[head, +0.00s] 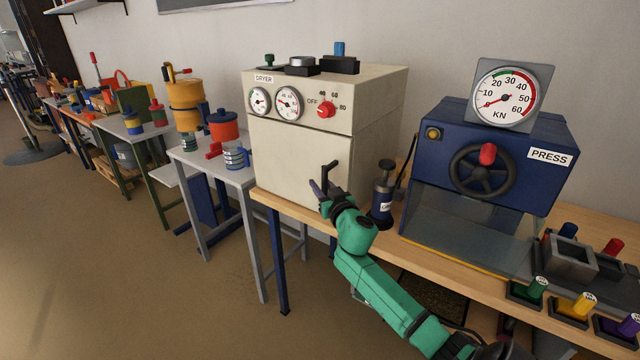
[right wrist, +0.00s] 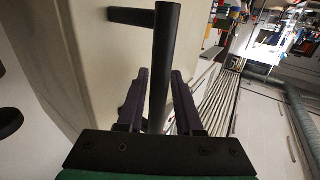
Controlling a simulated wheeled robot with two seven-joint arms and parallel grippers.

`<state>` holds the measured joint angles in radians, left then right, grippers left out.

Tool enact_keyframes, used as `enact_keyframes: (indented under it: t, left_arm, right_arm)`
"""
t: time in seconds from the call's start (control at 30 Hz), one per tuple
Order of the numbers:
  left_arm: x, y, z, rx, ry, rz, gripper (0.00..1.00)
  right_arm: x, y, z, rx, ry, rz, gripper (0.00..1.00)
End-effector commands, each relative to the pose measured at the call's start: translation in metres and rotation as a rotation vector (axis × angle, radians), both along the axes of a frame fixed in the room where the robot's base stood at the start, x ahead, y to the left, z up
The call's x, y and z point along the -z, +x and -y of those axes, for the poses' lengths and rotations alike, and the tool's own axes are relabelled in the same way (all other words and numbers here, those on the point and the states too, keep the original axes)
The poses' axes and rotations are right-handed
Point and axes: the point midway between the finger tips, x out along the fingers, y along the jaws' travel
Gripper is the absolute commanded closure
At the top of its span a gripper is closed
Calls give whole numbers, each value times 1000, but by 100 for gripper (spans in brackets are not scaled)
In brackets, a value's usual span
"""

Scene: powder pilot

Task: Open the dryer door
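The dryer (head: 330,110) is a cream box on the wooden bench in the head view. Its plain front door (head: 285,160) appears closed. The dark bar handle (right wrist: 166,45) stands out from the pale door (right wrist: 95,70) in the right wrist view. My right gripper (head: 325,186) is at the right side of the door front, and in the head view it partly hides the handle. In the right wrist view, its two fingers (right wrist: 158,100) are apart, with the bar between them and a gap visible on both sides. My left gripper is not in view.
The blue press (head: 490,160) stands further right. The floor in front is clear.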

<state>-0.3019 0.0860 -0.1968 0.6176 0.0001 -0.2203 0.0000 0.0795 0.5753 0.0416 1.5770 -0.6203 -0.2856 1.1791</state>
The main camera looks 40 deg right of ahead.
Motion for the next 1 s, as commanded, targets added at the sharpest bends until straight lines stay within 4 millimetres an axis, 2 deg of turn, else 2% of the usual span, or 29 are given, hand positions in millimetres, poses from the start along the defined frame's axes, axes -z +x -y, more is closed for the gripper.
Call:
enact_keyframes:
  t: [0.1, 0.33, 0.37, 0.43, 1.0]
  left_arm:
    - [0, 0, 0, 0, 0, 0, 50]
    - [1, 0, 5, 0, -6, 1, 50]
    - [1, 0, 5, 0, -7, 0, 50]
    - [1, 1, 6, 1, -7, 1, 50]
    - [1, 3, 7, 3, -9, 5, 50]
  right_arm:
    - [-1, 9, 3, 0, -1, 1, 65]
    - [0, 10, 3, -1, -1, 0, 65]
    - [0, 10, 3, -1, -1, 0, 73]
    - [0, 10, 3, -1, -1, 0, 100]
    - [1, 9, 3, -1, 0, -2, 100]
